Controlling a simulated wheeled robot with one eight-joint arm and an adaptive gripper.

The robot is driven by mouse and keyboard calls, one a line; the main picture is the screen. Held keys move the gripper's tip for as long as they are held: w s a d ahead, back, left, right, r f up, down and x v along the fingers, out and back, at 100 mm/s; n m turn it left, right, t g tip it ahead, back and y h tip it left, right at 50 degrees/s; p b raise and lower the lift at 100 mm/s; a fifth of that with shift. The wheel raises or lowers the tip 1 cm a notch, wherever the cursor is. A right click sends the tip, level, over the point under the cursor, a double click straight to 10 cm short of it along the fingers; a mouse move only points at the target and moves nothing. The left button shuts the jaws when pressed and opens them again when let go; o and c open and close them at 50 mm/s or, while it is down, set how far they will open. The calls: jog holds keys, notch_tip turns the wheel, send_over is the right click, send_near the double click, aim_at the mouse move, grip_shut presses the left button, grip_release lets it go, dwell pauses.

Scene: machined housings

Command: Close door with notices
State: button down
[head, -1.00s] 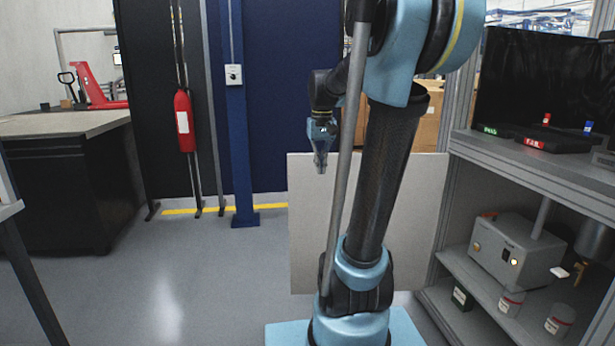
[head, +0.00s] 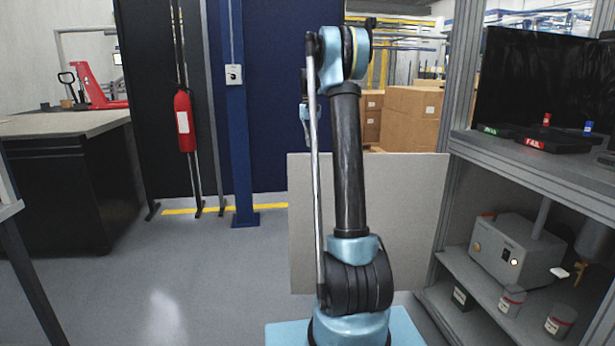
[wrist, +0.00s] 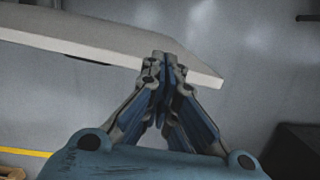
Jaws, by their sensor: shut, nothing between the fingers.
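A flat pale grey panel (head: 418,225), which I take to be the door, stands upright behind my arm in the head view. Its right edge meets the grey shelf frame; no notices show on the side facing me. My arm hides its middle. In the wrist view the panel (wrist: 90,38) shows as a pale slab with its end at the right. My gripper (wrist: 162,62) is shut and empty, its tips overlapping the panel's edge in the picture; I cannot tell whether they touch. In the head view my gripper (head: 306,114) is small and partly hidden beside my arm.
A grey shelf unit (head: 520,165) with a grey box (head: 515,255) and several small containers stands at right. Cardboard boxes (head: 412,115) are behind the panel. A blue post (head: 237,130), an extinguisher (head: 184,120) and a dark workbench (head: 70,180) are left. The left floor is clear.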

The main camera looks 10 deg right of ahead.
aim_at(308, 172)
jog(key=w+f+g, duration=0.1)
jog(key=w+f, duration=0.5)
jog(key=w, duration=0.4)
jog(key=shift+s+d+f, duration=0.1)
jog(key=shift+s+f, duration=0.8)
jog(key=shift+f, duration=0.8)
jog(key=shift+s+a+f, duration=0.1)
jog(key=shift+s+f, duration=0.8)
jog(key=shift+f, duration=0.75)
jog(key=shift+s+d+f, duration=0.1)
jog(key=shift+s+f, duration=0.8)
jog(key=shift+f, duration=0.8)
